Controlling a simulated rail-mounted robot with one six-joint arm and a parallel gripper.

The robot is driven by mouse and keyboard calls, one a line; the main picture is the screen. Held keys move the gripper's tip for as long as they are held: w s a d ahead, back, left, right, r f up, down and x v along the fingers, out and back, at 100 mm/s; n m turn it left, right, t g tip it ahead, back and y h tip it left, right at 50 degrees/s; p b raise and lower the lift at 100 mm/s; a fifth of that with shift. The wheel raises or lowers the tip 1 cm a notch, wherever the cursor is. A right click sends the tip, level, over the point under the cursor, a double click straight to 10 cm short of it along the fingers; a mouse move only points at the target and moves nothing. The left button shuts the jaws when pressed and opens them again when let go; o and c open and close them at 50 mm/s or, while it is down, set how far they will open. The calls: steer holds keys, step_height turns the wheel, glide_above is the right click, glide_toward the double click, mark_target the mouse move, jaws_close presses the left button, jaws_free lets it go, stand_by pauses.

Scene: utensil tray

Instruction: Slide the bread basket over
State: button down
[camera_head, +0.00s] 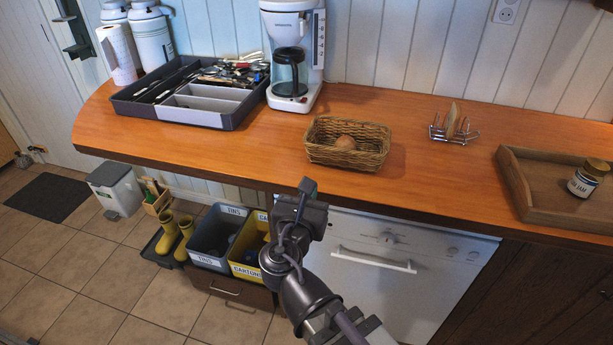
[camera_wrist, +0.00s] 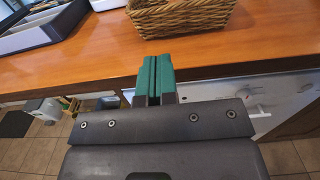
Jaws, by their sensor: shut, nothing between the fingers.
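The wicker bread basket (camera_head: 375,158) stands upright near the middle of the wooden counter, with a brown roll or loaf (camera_head: 346,142) inside. Its lower front also shows at the top of the wrist view (camera_wrist: 186,18). My gripper (camera_head: 308,186) is in front of the counter's front edge, below and to the left of the basket, and apart from it. In the wrist view the green fingers (camera_wrist: 155,72) are together with nothing between them, pointing toward the counter and the basket.
A utensil tray (camera_head: 232,123) and a coffee maker (camera_head: 291,104) stand left of the basket. A toast rack (camera_head: 455,138) and a wooden tray (camera_head: 520,190) holding a jar (camera_head: 588,180) stand to the right. Bare counter lies on both sides of the basket.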

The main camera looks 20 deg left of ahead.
mark_target(340, 118)
steer(key=w, duration=0.4)
steer(key=w+a, duration=0.1)
steer(key=w, duration=0.4)
steer(key=w+a, duration=0.1)
steer(key=w, duration=0.3)
steer(key=shift+w, duration=0.15)
steer(key=w+a, duration=0.1)
steer(key=w, duration=0.5)
steer(key=w+a, duration=0.1)
steer(key=w, duration=0.5)
steer(key=w+a, duration=0.1)
steer(key=w, duration=0.5)
steer(key=shift+w, duration=0.1)
